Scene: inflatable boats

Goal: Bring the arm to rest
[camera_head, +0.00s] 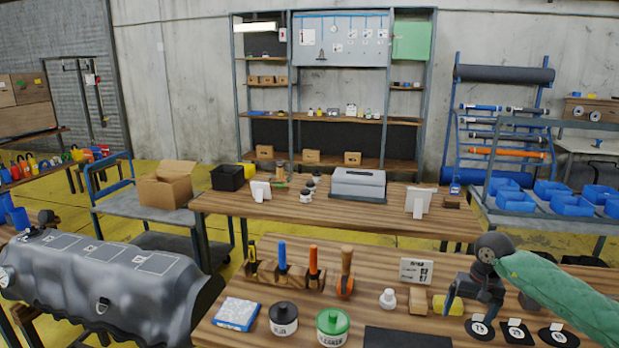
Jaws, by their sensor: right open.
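My right gripper (468,312) hangs over the right part of the near wooden workbench (385,262), its jaws open and pointing down. My right arm, in a green sleeve (560,285), comes in from the right edge. No object shows between the fingers. A yellow cylinder (441,305) lies just left of the gripper; I cannot tell whether they touch. Round and square dark patches with white labels (480,328) lie on the bench below and to the right of it. My left gripper is not in view.
The bench holds a wooden block (418,300), white bottle (388,298), label card (416,271), tool rack (285,275), green-lidded can (332,326), dark-lidded can (283,319) and black mat (405,338). Bare wood shows behind the tools.

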